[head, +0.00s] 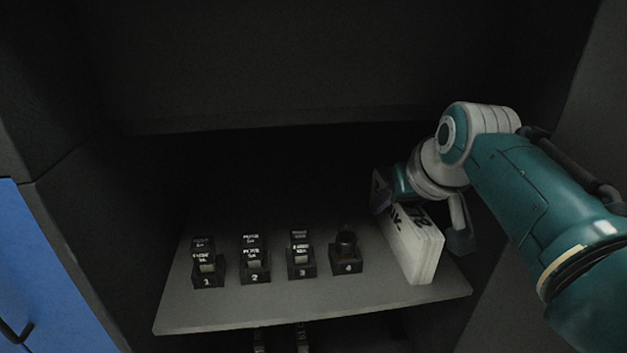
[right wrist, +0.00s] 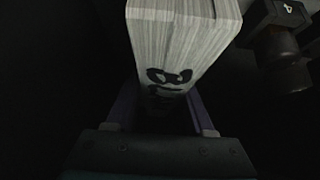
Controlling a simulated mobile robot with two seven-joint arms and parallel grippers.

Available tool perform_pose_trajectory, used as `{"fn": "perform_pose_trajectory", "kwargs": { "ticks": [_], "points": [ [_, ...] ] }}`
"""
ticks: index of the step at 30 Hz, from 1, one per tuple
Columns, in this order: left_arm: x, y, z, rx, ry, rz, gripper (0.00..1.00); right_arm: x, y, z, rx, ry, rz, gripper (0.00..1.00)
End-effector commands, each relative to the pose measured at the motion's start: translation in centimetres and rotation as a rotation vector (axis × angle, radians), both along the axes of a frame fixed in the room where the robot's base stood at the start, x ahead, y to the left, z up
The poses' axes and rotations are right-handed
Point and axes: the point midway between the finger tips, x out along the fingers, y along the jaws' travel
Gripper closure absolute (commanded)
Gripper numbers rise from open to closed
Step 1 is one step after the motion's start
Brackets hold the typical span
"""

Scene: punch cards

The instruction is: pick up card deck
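The card deck (head: 416,243) is a thick white block with dark markings on its edge, standing at the right end of the shelf. In the right wrist view the deck (right wrist: 183,45) rises from between the two fingers. My right gripper (head: 420,205) is at the deck's far upper part, partly hidden by the deck and my wrist. In the right wrist view, one finger of the gripper (right wrist: 162,118) is on each side of the deck; dim light hides whether both touch it. My left gripper is not in view.
The grey shelf (head: 300,312) sits inside a dark cabinet. Several black numbered holders (head: 254,265) stand in a row left of the deck; the one marked 4 (head: 346,256) is closest to it. A blue panel (head: 40,270) is at the far left.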

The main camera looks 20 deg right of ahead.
Motion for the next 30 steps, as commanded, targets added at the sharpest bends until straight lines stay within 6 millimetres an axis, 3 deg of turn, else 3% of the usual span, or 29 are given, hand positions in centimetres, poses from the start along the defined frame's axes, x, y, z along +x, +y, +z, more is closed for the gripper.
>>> {"fn": "perform_pose_trajectory", "kwargs": {
  "ticks": [1,14,30],
  "points": [
    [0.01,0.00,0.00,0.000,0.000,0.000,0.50,-0.01,0.01,-0.01,0.000,0.000,0.000,0.53],
    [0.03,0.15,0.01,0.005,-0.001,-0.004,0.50,-0.02,0.04,-0.03,0.000,0.000,0.000,1.00],
    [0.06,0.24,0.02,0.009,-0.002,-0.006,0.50,0.04,0.00,0.06,0.000,-0.002,-0.001,1.00]
  ]
}}
